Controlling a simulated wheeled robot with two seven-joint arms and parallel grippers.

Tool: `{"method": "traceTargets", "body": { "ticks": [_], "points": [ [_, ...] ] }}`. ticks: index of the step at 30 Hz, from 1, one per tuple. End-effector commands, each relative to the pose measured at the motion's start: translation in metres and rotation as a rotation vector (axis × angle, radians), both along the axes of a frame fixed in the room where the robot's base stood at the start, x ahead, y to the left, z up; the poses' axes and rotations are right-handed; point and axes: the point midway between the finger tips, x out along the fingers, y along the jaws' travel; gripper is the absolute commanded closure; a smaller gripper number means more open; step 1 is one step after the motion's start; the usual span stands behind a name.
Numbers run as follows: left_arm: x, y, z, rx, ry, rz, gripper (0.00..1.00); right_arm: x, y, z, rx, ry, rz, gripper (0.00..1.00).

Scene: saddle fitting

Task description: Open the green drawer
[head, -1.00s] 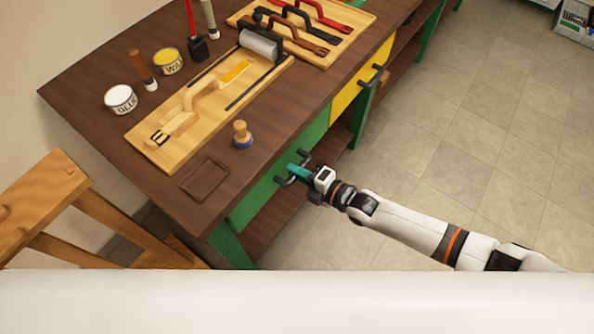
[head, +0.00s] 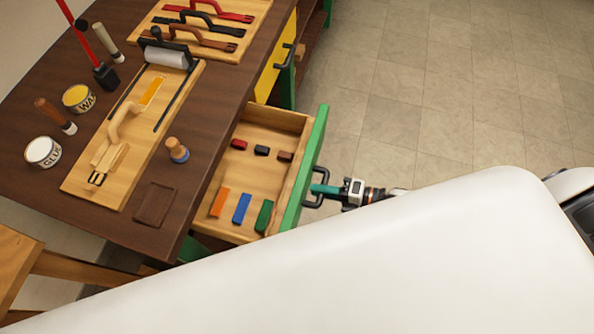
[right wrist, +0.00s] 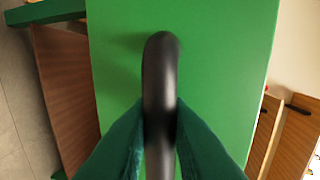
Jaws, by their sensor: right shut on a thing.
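The green drawer (head: 308,165) stands pulled out from the workbench in the head view, its wooden inside showing. Inside lie small red, black and brown pieces in one row, and orange, blue and green blocks in another. My right gripper (head: 316,189) is at the drawer's dark handle (head: 320,174) on the outer side of the front. In the right wrist view its teal fingers are shut on the handle (right wrist: 160,90), with the green front (right wrist: 220,60) behind. My left gripper is not in view.
The dark workbench top (head: 200,110) holds a wooden board (head: 80,182) with a strap and roller, a glue tin (head: 43,152), a wax tin (head: 78,98) and a stamp-like knob (head: 177,150). A yellow drawer (head: 276,65) is farther back. Tiled floor to the right is clear.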

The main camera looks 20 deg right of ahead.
Motion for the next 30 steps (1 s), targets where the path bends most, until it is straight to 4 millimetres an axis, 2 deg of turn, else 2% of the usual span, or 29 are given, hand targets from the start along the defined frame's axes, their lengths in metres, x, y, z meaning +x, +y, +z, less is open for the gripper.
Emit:
{"method": "traceTargets", "body": {
  "ticks": [3, 9, 24, 25, 28, 30],
  "points": [
    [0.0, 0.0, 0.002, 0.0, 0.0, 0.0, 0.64, -0.013, -0.016, -0.001, -0.002, 0.005, -0.001, 1.0],
    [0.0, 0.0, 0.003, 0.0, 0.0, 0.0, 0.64, -0.023, -0.031, -0.001, 0.0, 0.003, 0.0, 1.0],
    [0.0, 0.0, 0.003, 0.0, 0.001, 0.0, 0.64, -0.026, -0.035, -0.001, -0.001, 0.003, -0.001, 1.0],
    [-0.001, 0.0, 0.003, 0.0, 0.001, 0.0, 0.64, -0.026, -0.035, -0.001, -0.001, 0.003, -0.001, 0.79],
    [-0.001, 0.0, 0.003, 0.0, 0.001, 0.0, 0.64, -0.026, -0.035, -0.001, -0.001, 0.003, -0.001, 0.65],
    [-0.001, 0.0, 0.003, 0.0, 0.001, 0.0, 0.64, -0.026, -0.035, -0.001, 0.0, 0.002, -0.001, 0.65]
  ]
}}
